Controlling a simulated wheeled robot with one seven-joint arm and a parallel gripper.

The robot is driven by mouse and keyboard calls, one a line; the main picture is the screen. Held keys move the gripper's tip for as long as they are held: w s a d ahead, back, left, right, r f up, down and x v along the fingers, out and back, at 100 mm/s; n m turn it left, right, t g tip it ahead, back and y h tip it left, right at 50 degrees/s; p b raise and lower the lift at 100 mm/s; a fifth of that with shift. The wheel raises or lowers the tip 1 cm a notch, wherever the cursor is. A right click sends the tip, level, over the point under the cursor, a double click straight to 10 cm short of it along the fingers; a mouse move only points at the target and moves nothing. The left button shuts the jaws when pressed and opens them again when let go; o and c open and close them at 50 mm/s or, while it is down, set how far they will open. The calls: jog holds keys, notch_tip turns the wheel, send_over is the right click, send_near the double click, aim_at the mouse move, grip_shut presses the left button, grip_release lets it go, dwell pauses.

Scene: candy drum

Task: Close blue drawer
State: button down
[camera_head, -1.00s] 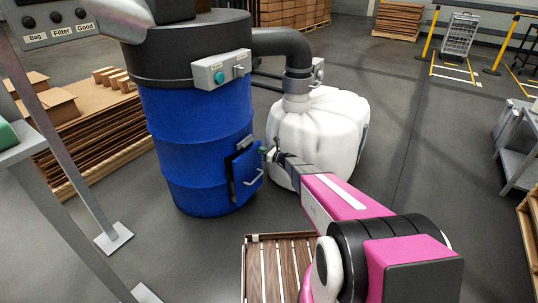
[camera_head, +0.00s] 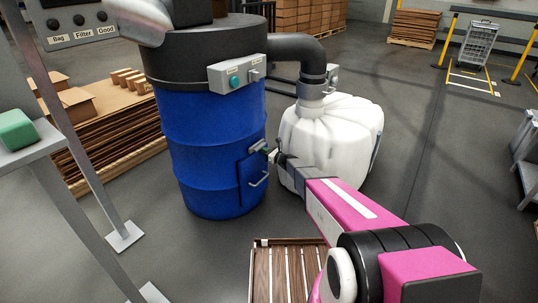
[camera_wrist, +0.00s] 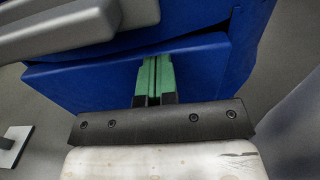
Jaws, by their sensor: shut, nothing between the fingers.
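In the head view the panel lies close to the drum wall; a small remaining gap cannot be ruled out. My gripper (camera_head: 266,150) is at the panel's upper right edge. In the wrist view the green fingertips (camera_wrist: 153,78) are together with nothing between them, against or just over the blue panel (camera_wrist: 85,85). I cannot tell whether they touch. The handle shows large at the upper left (camera_wrist: 60,30).
A white bulging bag (camera_head: 335,140) stands right beside my arm, under a grey pipe (camera_head: 300,48). A slatted wooden pallet (camera_head: 262,275) lies in front of the drum. A metal stand (camera_head: 120,235) is at the left. The floor at right is open.

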jog(key=shift+w+a, duration=0.3)
jog(key=shift+d, duration=0.1)
jog(key=v, duration=1.4)
jog(key=s+a+r+n+g+h, duration=0.1)
jog(key=s+r+n+g+h, duration=0.2)
jog(key=s+n, duration=0.55)
jog(key=s+r+n+g+h, duration=0.25)
jog(key=s+n+g, duration=0.3)
jog(key=s, duration=0.65)
jog(key=s+d+r+n+g+h, duration=0.1)
jog(key=s+d+r+n+h, duration=0.3)
jog(key=s, duration=0.4)
jog(key=s+d+r+n+g+h, duration=0.1)
jog(key=s+d+r+n+h, duration=0.3)
jog(key=s+d+n, duration=0.3)
jog(key=shift+s+h, duration=0.55)
jog(key=shift+s, duration=0.35)
jog(key=shift+d, duration=0.1)
